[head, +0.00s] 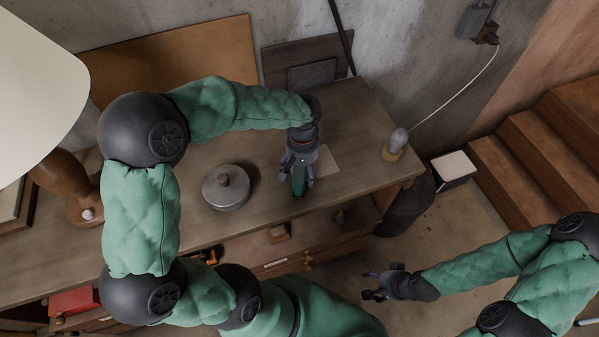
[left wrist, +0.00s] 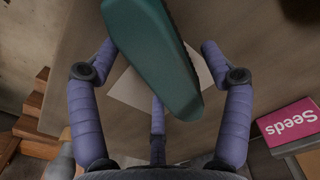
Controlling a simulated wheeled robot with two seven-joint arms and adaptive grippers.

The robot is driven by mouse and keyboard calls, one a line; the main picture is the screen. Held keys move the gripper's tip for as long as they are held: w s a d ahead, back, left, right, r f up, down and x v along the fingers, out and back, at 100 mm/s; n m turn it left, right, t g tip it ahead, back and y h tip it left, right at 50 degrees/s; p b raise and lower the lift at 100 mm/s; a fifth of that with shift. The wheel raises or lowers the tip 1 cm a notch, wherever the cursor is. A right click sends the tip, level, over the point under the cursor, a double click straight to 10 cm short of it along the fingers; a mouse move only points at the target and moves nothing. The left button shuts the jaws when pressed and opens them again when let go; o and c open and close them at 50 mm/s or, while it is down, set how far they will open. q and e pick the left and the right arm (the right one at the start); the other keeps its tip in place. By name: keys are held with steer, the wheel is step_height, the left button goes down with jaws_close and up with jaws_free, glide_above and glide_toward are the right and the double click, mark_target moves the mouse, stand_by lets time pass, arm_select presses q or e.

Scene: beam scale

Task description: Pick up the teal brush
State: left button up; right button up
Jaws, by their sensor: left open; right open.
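The teal brush (head: 299,181) is on the wooden cabinet top in the head view, partly hidden by my left gripper (head: 297,172). In the left wrist view the teal brush (left wrist: 152,55) runs from the top edge down between the spread fingers of my left gripper (left wrist: 160,48). My left gripper is open over it. The left finger looks close to the brush and the right finger stands apart; contact cannot be told. My right gripper (head: 376,288) is open and empty, low in front of the cabinet's right part.
A grey round lidded pot (head: 226,188) stands left of the brush. A pale sheet (head: 326,162) lies beside it. A small bulb-like lamp (head: 396,144) stands at the cabinet's right end. A pink seeds packet (left wrist: 287,124) shows in the left wrist view.

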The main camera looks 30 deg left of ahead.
mark_target(303, 168)
arm_select(q)
steer(key=shift+f, duration=0.1)
steer(key=c, duration=1.5)
steer(key=shift+r, duration=0.6)
step_height(303, 168, up, 2)
steer(key=shift+r+p, duration=0.2)
steer(key=shift+p, duration=0.1)
steer(key=s+d+r, duration=0.3)
steer(key=r, duration=0.2)
steer(key=shift+s+p, duration=0.15)
steer(key=shift+p, duration=0.2)
steer(key=s+d+r, duration=0.1)
steer(key=s+d, duration=0.1)
steer(key=s+d+r, duration=0.2)
steer(key=s, duration=0.1)
steer(key=s+d+r, duration=0.1)
steer(key=s+d, duration=0.1)
steer(key=shift+s+d+r+p, duration=0.15)
steer(key=shift+r+p, duration=0.05)
steer(key=shift+p, duration=0.15)
